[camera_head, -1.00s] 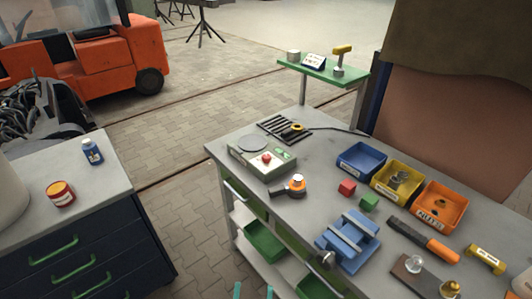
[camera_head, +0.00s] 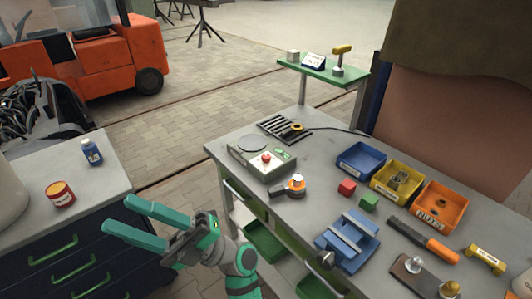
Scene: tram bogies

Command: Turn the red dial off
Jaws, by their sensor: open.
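The red dial (camera_head: 266,157) sits on the front of a pale box-shaped device (camera_head: 253,168) with a round grey plate on top, at the left end of the grey workbench. Its exact turn position is too small to tell. My gripper (camera_head: 117,214) is at the lower left, in front of the gap between the bench and the dark cabinet. Its teal fingers are apart, pointing left, with nothing between them. It is well away from the dial.
The grey workbench (camera_head: 325,152) holds an orange-topped dark tool (camera_head: 292,186), red and green cubes, a blue vise (camera_head: 346,240) and blue, yellow and orange bins. A green shelf (camera_head: 322,69) rises behind. A cabinet (camera_head: 65,218) with a red can stands left.

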